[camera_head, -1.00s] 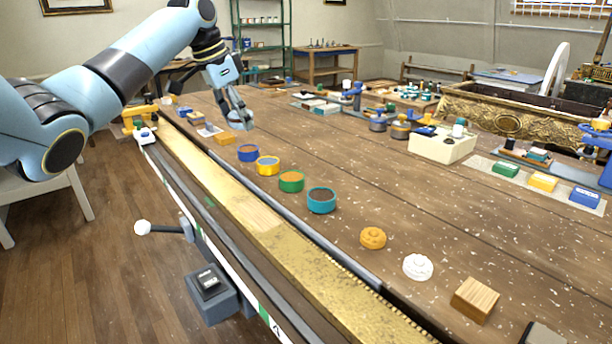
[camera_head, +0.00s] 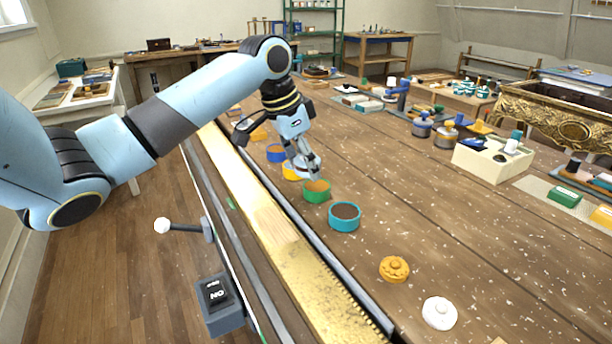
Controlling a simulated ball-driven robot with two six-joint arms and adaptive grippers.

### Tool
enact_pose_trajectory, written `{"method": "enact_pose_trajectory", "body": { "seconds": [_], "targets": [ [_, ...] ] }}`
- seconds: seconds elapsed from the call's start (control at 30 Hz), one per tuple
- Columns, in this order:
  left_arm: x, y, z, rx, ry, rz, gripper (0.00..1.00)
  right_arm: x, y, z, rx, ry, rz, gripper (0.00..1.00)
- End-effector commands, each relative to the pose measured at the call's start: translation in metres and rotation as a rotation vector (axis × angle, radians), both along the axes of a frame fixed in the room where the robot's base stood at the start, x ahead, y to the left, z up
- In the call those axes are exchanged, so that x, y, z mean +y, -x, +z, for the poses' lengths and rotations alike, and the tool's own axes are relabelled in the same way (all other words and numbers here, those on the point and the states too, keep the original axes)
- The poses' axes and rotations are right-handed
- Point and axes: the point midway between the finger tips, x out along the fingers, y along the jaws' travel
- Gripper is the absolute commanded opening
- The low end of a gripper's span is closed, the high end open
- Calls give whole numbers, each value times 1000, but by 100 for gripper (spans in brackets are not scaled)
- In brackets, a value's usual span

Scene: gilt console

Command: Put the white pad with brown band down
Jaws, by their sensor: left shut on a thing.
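My left gripper (camera_head: 311,170) is shut and holds a small pale thing (camera_head: 304,166) between its fingers, low over the row of round pots. This is likely the white pad; its brown band is not clear at this size. The gripper is just behind the green pot (camera_head: 317,191) and partly covers the yellow pot (camera_head: 289,172). I cannot tell whether the held thing touches a pot. My right gripper is not in view.
A blue pot (camera_head: 276,153) and a teal pot (camera_head: 344,217) stand in the same row. An orange knob (camera_head: 394,269) and a white knob (camera_head: 440,313) lie nearer. A gilded strip (camera_head: 268,234) runs along the edge.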

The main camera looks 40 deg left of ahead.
Motion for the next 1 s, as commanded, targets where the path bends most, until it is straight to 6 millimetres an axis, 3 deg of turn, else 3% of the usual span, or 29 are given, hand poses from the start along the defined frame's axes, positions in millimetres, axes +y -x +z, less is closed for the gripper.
{"method": "enact_pose_trajectory", "body": {
  "seconds": [0.1,0.3,0.67,0.7,0.83,1.0],
  "targets": [
    [-2,1,-9,1,1,2,0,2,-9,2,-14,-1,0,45],
    [-2,1,-38,3,1,0,0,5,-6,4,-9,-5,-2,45],
    [-1,1,-44,0,0,0,0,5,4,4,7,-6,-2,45],
    [-1,1,-43,0,0,-1,54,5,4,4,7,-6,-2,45],
    [-1,1,-43,0,0,-1,70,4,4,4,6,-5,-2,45],
    [-1,1,-43,0,0,-1,72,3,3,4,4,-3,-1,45]
  ]
}}
